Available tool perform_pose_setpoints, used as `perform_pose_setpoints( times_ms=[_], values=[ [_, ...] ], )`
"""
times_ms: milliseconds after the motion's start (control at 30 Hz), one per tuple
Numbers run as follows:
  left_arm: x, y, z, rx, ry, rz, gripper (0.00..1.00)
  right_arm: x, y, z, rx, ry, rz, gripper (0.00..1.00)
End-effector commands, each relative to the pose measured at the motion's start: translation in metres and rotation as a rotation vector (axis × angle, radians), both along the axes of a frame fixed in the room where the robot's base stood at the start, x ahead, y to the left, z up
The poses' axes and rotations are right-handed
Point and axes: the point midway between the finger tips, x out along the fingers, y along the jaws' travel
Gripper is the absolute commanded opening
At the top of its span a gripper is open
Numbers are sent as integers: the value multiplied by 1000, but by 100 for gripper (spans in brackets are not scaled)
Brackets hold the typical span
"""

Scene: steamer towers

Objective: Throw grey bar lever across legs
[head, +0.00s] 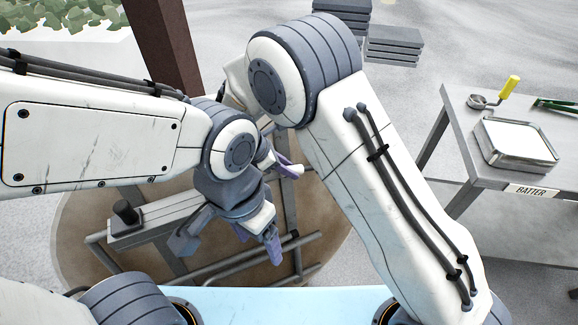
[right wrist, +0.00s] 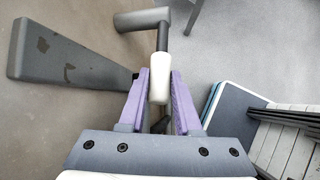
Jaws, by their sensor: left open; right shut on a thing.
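My right gripper (right wrist: 159,98) is shut on a white grip (right wrist: 158,86), with a purple finger on each side of it. A dark rod (right wrist: 162,38) runs from this grip to a grey cylinder (right wrist: 143,19); this looks like the lever. In the head view the white grip (head: 293,171) shows beside a purple finger, and my right arm hides much of it. My left gripper (head: 257,239) is open over the grey metal frame (head: 205,270), with its purple fingers pointing down. I cannot tell whether it touches the frame. The frame's legs are partly hidden by my arms.
A scuffed grey beam (right wrist: 70,60) lies left of my right gripper. A black knob (head: 126,211) stands on the frame's left. A grey table (head: 465,110) at the right holds a batter tray (head: 516,143) and a yellow-handled ladle (head: 508,87). A brown post (head: 165,45) rises behind.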

Motion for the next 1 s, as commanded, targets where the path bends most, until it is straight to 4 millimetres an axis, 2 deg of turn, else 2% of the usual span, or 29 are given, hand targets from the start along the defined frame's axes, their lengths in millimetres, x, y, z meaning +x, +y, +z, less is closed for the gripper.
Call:
perform_pose_setpoints(
  times_ms=[67, 100, 133, 167, 433, 567, 1000],
  values=[
    [0, 0, 0, 0, 0, 0, 75, 0, 0, 0, 2, 0, -2, 0],
    [0, 0, 0, 0, 0, 0, 75, 0, 0, 0, 2, 0, -2, 47],
    [0, 0, 0, 0, 0, 0, 75, 0, 0, 0, 2, 1, -1, 59],
    [0, 0, 0, 0, 0, 0, 75, 0, 0, 0, 2, 1, -1, 62],
    [0, 0, 0, 0, 0, 0, 75, 0, 0, 0, 2, 0, -1, 62],
    [0, 0, 0, 0, 0, 0, 75, -1, 5, 7, 4, -2, 0, 62],
    [0, 0, 0, 0, 0, 0, 75, -20, 48, 70, 4, -2, 1, 62]
  ],
)
